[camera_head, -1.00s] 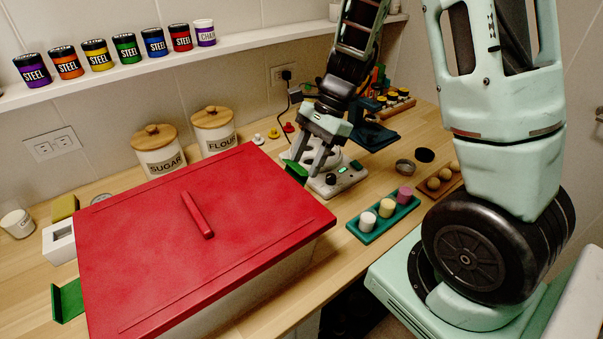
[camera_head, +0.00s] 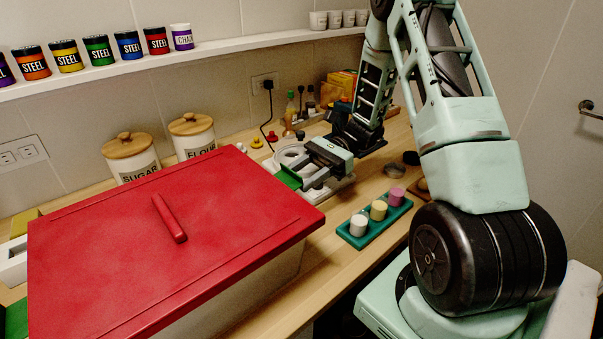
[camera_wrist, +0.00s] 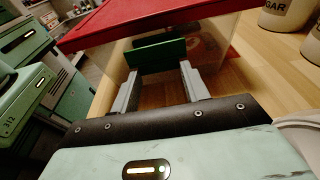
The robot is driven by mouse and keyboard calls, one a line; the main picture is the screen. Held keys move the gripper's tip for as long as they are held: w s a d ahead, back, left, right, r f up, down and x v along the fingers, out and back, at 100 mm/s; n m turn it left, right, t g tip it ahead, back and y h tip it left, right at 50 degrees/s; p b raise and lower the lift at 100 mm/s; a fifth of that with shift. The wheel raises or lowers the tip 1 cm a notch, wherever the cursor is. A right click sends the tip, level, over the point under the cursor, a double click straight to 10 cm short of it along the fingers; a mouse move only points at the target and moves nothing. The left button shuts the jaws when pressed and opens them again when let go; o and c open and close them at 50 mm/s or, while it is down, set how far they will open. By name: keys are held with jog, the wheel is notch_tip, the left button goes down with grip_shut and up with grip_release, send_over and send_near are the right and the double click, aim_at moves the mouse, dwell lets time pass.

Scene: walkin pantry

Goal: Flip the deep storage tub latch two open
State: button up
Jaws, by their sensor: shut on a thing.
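The deep storage tub (camera_head: 262,280) stands on the counter under a red lid (camera_head: 110,240) with a raised red handle. A green latch (camera_head: 290,179) is at the tub's far right end, just under the lid edge. The wrist view shows it as a green bar (camera_wrist: 157,54) at the fingertips. My gripper (camera_head: 296,174) reaches it from the right and is shut on this latch. The fingers (camera_wrist: 160,78) point at the tub wall. Another green latch (camera_head: 15,318) shows at the tub's left end. The latch's exact angle is hard to tell.
Sugar (camera_head: 131,155) and flour (camera_head: 192,134) canisters stand behind the tub. A teal tray (camera_head: 360,240) with three coloured cylinders lies to the right. A white device (camera_head: 335,185) sits under my gripper. A jar shelf (camera_head: 220,53) runs along the wall.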

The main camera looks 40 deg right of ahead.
jog(key=shift+f+y, duration=0.6)
jog(key=shift+y, duration=0.2)
jog(key=shift+a, duration=0.1)
jog(key=o, duration=1)
jog(key=d+b, duration=0.1)
jog(key=d, duration=0.4)
jog(key=d+b, duration=0.1)
jog(key=d, duration=0.5)
jog(key=d+b, duration=0.1)
jog(key=d, duration=0.5)
jog(key=shift+s+d+r, duration=0.1)
jog(key=shift+d+r, duration=0.1)
jog(key=shift+r, duration=0.05)
